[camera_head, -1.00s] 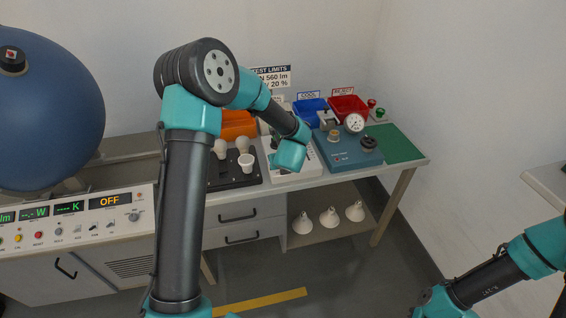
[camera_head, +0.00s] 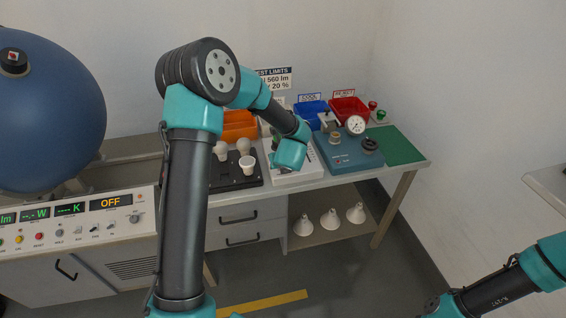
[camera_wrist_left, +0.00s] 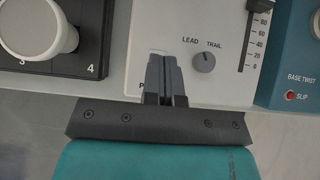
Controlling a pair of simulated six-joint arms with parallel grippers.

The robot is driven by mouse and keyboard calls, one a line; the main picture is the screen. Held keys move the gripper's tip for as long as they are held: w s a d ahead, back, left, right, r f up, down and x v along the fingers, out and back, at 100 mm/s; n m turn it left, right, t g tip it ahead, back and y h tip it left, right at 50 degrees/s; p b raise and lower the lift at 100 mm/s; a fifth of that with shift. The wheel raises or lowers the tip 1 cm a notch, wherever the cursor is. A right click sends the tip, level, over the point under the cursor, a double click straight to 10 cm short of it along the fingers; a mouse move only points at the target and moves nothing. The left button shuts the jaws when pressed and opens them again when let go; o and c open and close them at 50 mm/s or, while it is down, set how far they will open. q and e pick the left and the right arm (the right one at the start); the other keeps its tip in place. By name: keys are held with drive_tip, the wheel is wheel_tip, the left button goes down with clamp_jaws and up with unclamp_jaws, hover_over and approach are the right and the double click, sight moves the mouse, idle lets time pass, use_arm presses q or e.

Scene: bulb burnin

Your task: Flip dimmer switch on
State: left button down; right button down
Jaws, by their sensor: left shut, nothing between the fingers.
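The white dimmer box (camera_head: 296,178) stands on the bench, partly covered by my left wrist in the head view. The left wrist view shows its white panel (camera_wrist_left: 208,22), a round LEAD/TRAIL knob (camera_wrist_left: 204,61) and a black slider handle (camera_wrist_left: 261,4) above the 60 mark on its scale. My left gripper (camera_wrist_left: 165,60) is shut and empty, its fingertips over the panel left of the knob. They cover most of a label starting with P. Any switch there is hidden, and I cannot tell whether the fingers touch the panel. My right gripper is out of view.
A dark bulb tray (camera_head: 228,184) stands left of the box, and a blue base-twist unit (camera_head: 345,151) stands close on its right. Blue (camera_head: 309,112) and red (camera_head: 349,107) bins are behind. A green mat (camera_head: 400,146) lies clear at the right.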

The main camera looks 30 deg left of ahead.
use_arm(q)
drive_tip(key=shift+w+a, duration=0.2)
drive_tip(key=shift+r, duration=0.2)
drive_tip(key=shift+r, duration=0.65)
idle(0.4)
wheel_tip(320, 180, up, 10)
drive_tip(key=s+d, duration=0.1)
drive_tip(key=s, duration=0.1)
drive_tip(key=shift+d+f, duration=0.15)
drive_tip(key=shift+d, duration=0.25)
